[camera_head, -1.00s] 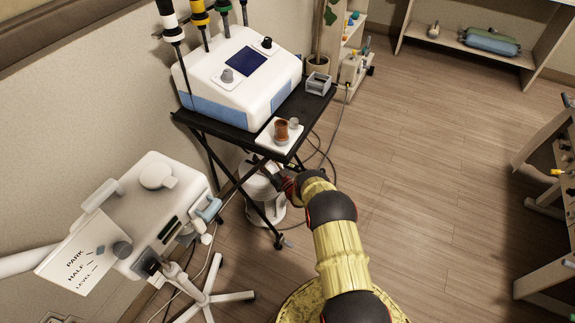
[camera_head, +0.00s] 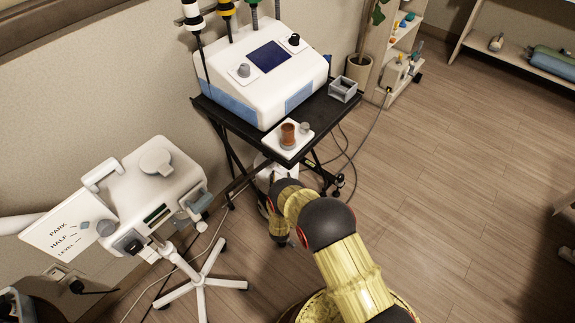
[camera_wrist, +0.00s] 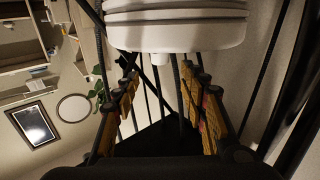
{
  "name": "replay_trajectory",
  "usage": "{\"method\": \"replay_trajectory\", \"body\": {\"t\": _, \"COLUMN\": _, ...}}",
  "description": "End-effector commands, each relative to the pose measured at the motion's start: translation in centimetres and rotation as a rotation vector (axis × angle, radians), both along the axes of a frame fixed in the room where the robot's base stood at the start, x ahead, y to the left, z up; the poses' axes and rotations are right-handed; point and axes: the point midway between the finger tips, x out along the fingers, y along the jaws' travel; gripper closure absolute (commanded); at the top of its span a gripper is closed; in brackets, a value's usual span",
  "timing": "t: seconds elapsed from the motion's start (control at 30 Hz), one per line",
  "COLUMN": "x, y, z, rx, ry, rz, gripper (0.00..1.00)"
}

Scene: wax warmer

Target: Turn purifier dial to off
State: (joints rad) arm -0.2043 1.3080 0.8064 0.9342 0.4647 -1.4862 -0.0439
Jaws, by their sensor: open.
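A white, rounded unit (camera_head: 268,172) stands on the floor under the black cart, largely hidden by the cart and my arm; it may be the purifier. A white body with stacked, rounded edges (camera_wrist: 175,30) fills the top of the wrist view, beyond my fingertips; it may be the same unit. I cannot make out a purifier dial in either view. My gripper (camera_wrist: 162,90) is open and empty, with a finger on each side and a dark gap between. In the head view, the end of my arm is low beside the cart, and the fingers are not clear.
The black cart (camera_head: 240,128) carries a white console (camera_head: 262,70) with two knobs, and a small tray (camera_head: 272,143) with a brown cup. A white wheeled stand (camera_head: 158,180) is at left. Cables trail near the cart legs. Open floor (camera_head: 430,190) lies right.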

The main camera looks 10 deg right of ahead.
Motion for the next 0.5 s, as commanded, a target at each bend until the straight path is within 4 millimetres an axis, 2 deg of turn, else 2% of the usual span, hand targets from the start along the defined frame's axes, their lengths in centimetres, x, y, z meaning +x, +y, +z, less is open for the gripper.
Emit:
{"method": "replay_trajectory", "body": {"t": 0.3, "x": 4.6, "y": -1.4, "z": -0.2, "rx": 0.001, "ry": -0.003, "rz": -0.002, "gripper": 0.57}}
{"method": "replay_trajectory", "body": {"t": 0.5, "x": 6.6, "y": -1.8, "z": -0.2, "rx": 0.003, "ry": -0.002, "rz": 0.0, "gripper": 0.57}}
